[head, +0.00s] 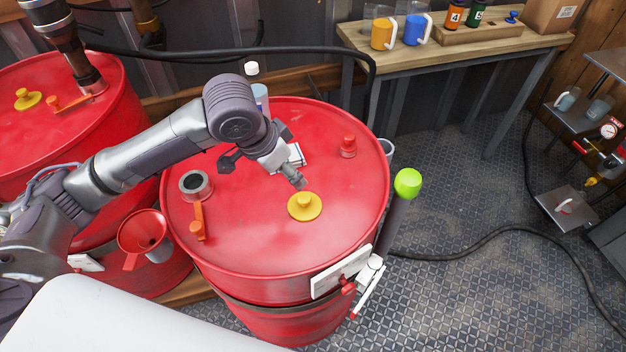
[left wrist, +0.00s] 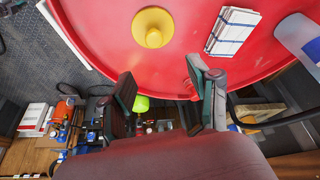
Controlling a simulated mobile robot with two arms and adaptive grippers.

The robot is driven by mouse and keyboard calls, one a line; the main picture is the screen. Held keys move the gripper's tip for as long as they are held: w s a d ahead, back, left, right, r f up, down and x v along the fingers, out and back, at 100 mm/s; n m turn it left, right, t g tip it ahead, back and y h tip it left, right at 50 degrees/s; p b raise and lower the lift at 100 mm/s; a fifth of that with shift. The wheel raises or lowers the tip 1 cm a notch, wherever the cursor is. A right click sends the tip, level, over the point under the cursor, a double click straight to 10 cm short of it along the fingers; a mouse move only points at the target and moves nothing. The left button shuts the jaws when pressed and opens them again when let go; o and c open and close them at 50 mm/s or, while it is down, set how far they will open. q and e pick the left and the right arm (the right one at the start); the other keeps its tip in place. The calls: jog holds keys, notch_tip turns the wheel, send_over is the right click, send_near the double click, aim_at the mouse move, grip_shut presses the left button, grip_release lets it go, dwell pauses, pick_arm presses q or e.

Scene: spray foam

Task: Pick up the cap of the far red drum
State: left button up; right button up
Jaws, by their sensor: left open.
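Two red drums show in the head view: one in the middle (head: 275,245) and one at the left (head: 70,80). A round yellow cap (head: 305,206) with a raised knob sits on the middle drum's top, and another yellow cap (head: 27,99) sits on the left drum. My left gripper (head: 268,168) hangs over the middle drum, just behind and left of its yellow cap. In the left wrist view, the gripper (left wrist: 162,88) is open and empty, with the yellow cap (left wrist: 153,27) beyond the fingers. My right gripper is not in view.
The middle drum's top also holds a grey tape roll (head: 195,185), an orange lever (head: 198,222), a red plug (head: 348,146), a folded striped cloth (left wrist: 232,32) and a bottle (left wrist: 303,42). A green ball-topped rod (head: 408,183) rises at its right edge. A workbench (head: 455,50) stands behind.

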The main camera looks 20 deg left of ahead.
pick_arm(q)
send_over(304, 198)
jog(key=s, duration=0.2)
jog(key=f, duration=0.5)
jog(key=shift+s+a+f, duration=0.2)
jog(key=shift+a+f, duration=0.1)
jog(key=shift+a, duration=0.1)
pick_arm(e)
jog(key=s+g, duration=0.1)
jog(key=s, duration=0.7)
pick_arm(q)
jog(key=p+x, duration=0.1)
jog(key=x, duration=0.2)
jog(key=shift+w+a+f, duration=0.15)
jog(key=shift+w, duration=0.15)
jog(key=shift+a+x, duration=0.25)
jog(key=shift+x, duration=0.9)
jog(key=shift+w+d+f, duration=0.25)
jog(key=shift+f, duration=0.35)
jog(key=shift+s, duration=0.1)
jog(key=c, duration=0.5)
jog(key=shift+r, duration=0.1)
grip_shut()
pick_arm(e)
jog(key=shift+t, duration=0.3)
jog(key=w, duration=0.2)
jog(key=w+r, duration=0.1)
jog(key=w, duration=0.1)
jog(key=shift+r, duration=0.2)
